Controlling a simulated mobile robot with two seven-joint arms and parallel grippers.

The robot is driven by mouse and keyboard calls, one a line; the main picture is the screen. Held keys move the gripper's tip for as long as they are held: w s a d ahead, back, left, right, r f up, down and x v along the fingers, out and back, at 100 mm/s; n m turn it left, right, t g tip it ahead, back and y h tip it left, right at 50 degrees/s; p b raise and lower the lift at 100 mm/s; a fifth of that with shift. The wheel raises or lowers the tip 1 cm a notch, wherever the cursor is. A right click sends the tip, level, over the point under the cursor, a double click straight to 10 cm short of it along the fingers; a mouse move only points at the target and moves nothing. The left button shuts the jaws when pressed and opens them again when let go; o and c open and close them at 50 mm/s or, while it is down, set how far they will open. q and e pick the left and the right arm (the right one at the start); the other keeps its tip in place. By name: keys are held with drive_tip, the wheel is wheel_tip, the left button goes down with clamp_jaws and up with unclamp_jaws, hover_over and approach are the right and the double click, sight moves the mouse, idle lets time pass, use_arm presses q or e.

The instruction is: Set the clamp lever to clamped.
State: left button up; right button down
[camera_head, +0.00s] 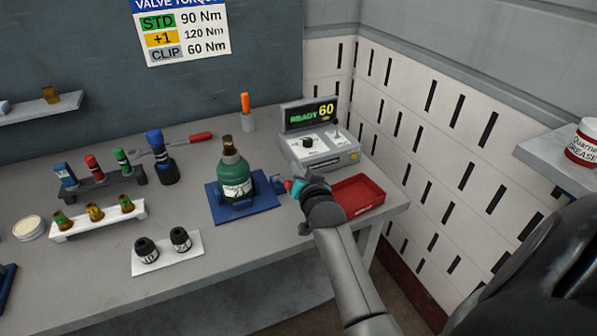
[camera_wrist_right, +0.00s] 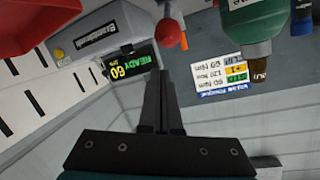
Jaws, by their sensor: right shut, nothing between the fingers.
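The green cylinder (camera_head: 235,178) stands upright in a blue clamp base (camera_head: 215,207) on the bench. In the right wrist view, which is upside down, the red knob (camera_wrist_right: 170,33) sits just beyond my fingertips, on a grey stem. My right gripper (camera_head: 293,188) is at the knob in the head view, and its shut, empty fingers (camera_wrist_right: 163,78) point towards it in the wrist view. I cannot tell whether they touch. My left gripper is not in view.
A controller box (camera_head: 320,150) reading READY 60 stands behind the gripper. A red tray (camera_head: 362,194) lies close to the right of it. Socket holders (camera_head: 167,252) and racks of small parts (camera_head: 100,222) stand to the left. The bench front is bare.

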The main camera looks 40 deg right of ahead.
drive_tip(key=v, duration=0.9)
drive_tip(key=shift+s+p, duration=0.35)
drive_tip(key=shift+s, duration=0.05)
